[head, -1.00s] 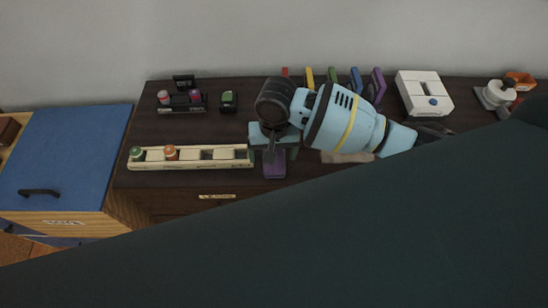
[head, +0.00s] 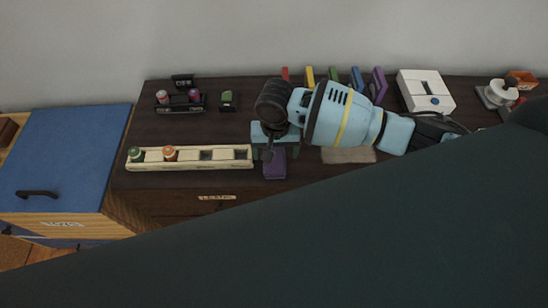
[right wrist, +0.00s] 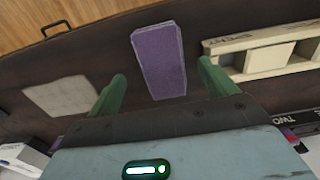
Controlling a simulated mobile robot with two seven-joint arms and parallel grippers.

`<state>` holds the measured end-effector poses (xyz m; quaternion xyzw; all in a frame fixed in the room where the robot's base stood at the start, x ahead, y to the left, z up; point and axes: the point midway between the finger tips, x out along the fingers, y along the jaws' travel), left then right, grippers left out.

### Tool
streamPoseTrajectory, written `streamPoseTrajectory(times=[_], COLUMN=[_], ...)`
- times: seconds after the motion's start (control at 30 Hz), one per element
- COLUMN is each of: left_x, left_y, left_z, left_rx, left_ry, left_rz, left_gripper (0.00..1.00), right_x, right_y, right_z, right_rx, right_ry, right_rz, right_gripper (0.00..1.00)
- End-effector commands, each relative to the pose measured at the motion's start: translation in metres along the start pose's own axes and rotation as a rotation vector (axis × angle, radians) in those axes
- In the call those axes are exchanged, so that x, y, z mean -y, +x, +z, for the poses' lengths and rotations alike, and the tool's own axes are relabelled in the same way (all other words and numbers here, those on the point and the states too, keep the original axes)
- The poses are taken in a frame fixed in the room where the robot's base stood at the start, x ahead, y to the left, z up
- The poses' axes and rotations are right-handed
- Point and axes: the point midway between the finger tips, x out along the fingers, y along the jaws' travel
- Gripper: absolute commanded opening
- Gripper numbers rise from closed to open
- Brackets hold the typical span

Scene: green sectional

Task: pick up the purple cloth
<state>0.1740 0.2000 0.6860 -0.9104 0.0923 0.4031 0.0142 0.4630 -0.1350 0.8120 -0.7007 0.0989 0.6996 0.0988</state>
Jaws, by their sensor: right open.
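The purple cloth (head: 275,168) lies flat near the front edge of the dark cabinet top, partly hidden by my right gripper in the head view. In the right wrist view the cloth (right wrist: 160,62) is a purple rectangle ahead of my right gripper (right wrist: 162,86). Its two green fingers are wide apart, one on either side of the cloth's near end, with nothing held between them. In the head view my right gripper (head: 276,148) is over the far end of the cloth. I cannot tell its exact height. My left gripper is not in view.
A cream slotted tray (head: 226,163) with jars lies close left of the cloth. A beige cloth (head: 348,155) lies to its right. Several coloured upright items, including a purple one (head: 377,85), stand behind. A white box (head: 425,83) stands farther right.

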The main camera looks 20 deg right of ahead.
Motion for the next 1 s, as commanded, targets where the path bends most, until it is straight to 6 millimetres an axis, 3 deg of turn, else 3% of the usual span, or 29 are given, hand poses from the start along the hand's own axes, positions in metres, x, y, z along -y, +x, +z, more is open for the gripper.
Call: streamPoseTrajectory(times=[0.2, 0.53, 0.9, 1.0], left_x=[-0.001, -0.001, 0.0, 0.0], left_y=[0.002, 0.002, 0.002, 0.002], left_z=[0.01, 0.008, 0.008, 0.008], left_rx=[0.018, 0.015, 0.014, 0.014], left_ry=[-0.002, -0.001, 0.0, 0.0], left_rz=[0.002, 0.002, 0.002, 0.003], left_gripper=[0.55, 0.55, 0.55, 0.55], right_x=[0.002, 0.002, 0.002, 0.002], right_y=[0.032, 0.036, 0.036, 0.036], right_z=[0.002, 0.001, 0.001, 0.001], right_rx=[0.003, 0.0, 0.001, 0.001], right_ry=[0.0, -0.001, -0.001, -0.001], right_rz=[0.002, 0.0, 0.0, 0.0], right_gripper=[0.85, 0.85, 0.37, 0.36])
